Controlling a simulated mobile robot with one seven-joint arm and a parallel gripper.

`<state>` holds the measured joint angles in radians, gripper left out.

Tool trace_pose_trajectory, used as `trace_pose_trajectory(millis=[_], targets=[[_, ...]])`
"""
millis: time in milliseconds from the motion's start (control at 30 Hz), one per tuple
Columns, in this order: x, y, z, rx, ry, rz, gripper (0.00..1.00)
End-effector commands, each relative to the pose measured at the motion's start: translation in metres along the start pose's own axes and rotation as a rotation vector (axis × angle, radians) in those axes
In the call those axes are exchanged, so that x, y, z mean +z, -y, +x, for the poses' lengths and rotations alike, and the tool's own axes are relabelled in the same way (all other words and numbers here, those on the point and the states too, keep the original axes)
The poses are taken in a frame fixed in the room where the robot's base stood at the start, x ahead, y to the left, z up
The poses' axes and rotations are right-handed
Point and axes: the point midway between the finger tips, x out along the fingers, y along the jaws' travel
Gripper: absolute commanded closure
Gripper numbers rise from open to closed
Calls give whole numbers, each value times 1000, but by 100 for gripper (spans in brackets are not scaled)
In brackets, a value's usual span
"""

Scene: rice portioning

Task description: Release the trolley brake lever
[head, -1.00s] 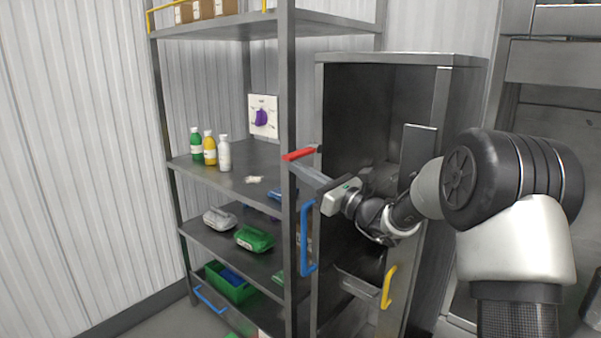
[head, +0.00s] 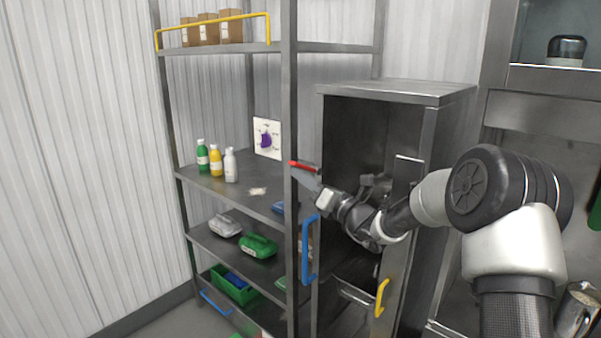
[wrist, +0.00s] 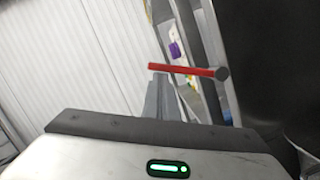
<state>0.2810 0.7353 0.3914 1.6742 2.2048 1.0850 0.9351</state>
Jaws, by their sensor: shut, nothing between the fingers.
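A red bar (head: 304,167), which looks like the brake lever, is beside the front post of the grey shelf rack (head: 290,110), near the open cabinet. In the wrist view the red bar (wrist: 188,70) lies across the ends of my fingers, with a dark round cap at its right end. My gripper (head: 302,175) is shut and empty. In the wrist view its grey fingers (wrist: 162,88) reach up to just below the bar. The fingers look very close to it; I cannot tell whether they touch. The lever's mount is mostly hidden.
A grey cabinet (head: 403,90) stands open behind my arm. A blue handle (head: 309,250) and a yellow handle (head: 381,298) stick out in front. The shelf holds bottles (head: 216,160), a green container (head: 258,246) and a green bin (head: 234,287).

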Motion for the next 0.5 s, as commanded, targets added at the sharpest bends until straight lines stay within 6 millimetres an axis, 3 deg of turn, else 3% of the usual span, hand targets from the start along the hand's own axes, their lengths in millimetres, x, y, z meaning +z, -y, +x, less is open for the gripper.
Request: trace_pose_trajectory(millis=[33,400,500], targets=[[15,-4,5,-11,4,45,100],[44,-3,14,-95,3,381,100],[49,-2,16,-94,3,375,100]])
